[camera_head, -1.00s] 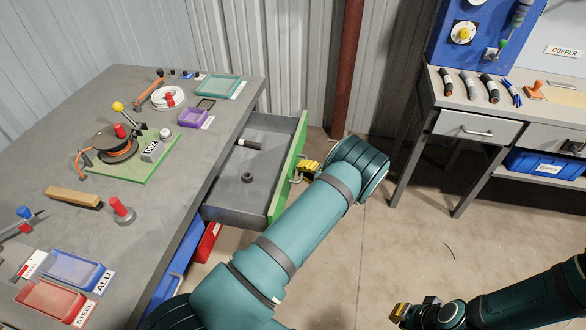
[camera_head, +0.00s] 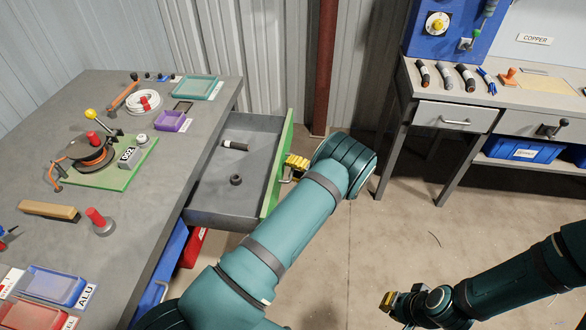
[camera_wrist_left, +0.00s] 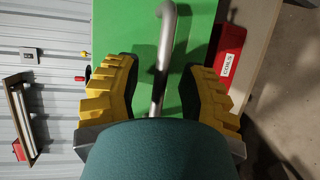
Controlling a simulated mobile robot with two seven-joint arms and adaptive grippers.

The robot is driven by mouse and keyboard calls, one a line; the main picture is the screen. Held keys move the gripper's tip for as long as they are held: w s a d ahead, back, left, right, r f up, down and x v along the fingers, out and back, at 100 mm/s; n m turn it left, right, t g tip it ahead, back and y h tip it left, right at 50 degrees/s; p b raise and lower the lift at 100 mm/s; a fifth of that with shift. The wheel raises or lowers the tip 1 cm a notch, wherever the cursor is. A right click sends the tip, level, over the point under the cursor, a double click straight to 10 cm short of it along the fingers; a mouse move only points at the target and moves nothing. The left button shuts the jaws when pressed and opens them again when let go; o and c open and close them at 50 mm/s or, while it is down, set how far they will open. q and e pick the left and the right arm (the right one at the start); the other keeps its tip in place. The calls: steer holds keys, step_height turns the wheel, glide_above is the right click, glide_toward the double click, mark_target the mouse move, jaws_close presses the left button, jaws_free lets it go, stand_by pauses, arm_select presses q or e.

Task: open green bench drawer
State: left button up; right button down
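The green-fronted bench drawer (camera_head: 277,165) stands pulled out from the grey workbench in the head view. A dark cylinder with a white band (camera_head: 234,145) and a small dark ring (camera_head: 236,180) lie inside it. My left gripper (camera_head: 297,166) is at the drawer's front. In the left wrist view, the metal bar handle (camera_wrist_left: 164,60) lies between its yellow fingers (camera_wrist_left: 160,88), which stand apart with gaps beside the bar. The arm hides part of the handle. My right gripper (camera_head: 390,301) is low at the right, away from the drawer; its finger opening is unclear.
The workbench (camera_head: 150,200) holds trays, a cable reel on a green board and loose tools. A blue drawer front (camera_head: 160,270) and a red bin (camera_head: 193,247) are below. A second bench (camera_head: 505,98) stands at the right. Floor between is clear.

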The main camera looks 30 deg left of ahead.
arm_select(q)
steer(key=s+d+r, duration=0.1)
steer(key=d+r, duration=0.1)
steer(key=d, duration=0.9)
steer(key=shift+d, duration=0.4)
steer(key=shift+s, duration=0.1)
